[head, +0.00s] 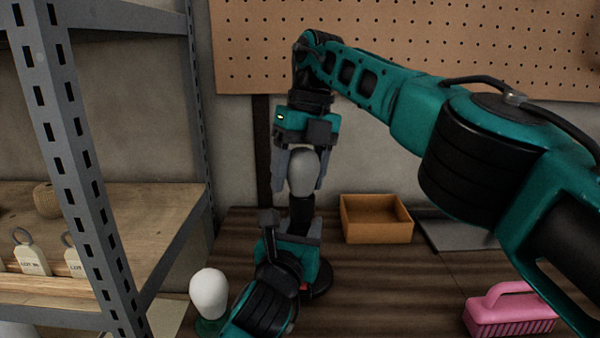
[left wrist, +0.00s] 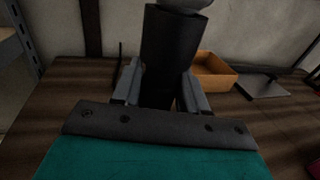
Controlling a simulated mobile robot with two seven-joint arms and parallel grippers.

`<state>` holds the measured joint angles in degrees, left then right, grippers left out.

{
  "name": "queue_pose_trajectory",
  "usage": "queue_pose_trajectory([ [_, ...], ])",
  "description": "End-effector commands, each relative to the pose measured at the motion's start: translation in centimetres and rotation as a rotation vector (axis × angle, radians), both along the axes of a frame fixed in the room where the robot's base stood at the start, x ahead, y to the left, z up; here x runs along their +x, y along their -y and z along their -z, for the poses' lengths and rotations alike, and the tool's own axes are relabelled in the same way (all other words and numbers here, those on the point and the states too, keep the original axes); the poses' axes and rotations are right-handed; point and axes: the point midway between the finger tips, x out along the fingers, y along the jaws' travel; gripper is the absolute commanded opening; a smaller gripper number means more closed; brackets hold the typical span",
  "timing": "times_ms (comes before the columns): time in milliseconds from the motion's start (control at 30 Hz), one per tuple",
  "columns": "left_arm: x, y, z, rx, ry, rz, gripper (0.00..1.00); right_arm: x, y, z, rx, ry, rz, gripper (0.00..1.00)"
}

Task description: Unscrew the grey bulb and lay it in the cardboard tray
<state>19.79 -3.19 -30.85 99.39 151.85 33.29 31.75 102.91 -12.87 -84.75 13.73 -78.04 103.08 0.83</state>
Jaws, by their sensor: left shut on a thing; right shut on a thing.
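The grey bulb (head: 302,170) sits upright at the top of a black lamp post (head: 301,212). My right gripper (head: 301,180) comes down from above and is shut on the bulb, one finger on each side. My left gripper (head: 292,232) is shut on the black post below the bulb. The left wrist view shows the post (left wrist: 168,50) between the fingers, with the bulb's underside (left wrist: 186,5) at the top edge. Whether the bulb's thread is in the post is hidden. The cardboard tray (head: 377,231) stands empty to the right of the lamp.
A white bulb (head: 209,293) on a green base stands at the front left, close to my left arm. A pink brush (head: 510,312) lies at the front right. A dark flat plate (head: 452,236) lies right of the tray. A metal shelf (head: 88,160) stands at the left.

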Motion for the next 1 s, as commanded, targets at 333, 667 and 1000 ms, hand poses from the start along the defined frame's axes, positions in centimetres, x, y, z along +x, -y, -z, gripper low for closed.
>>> queue_pose_trajectory([
  [333, -0.04, -0.01, 0.15, 0.002, -0.004, -0.001, 0.00, -0.15, 0.14, -0.07, 0.004, 0.004, -0.104, 0.29],
  [667, -0.02, -0.05, 0.16, 0.002, -0.004, -0.001, 0.00, -0.18, 0.13, -0.04, 0.004, 0.003, -0.103, 0.81],
  [1000, -0.02, -0.03, 0.16, 0.002, -0.004, -0.001, 0.00, -0.18, 0.09, -0.04, 0.003, 0.003, -0.101, 0.91],
])
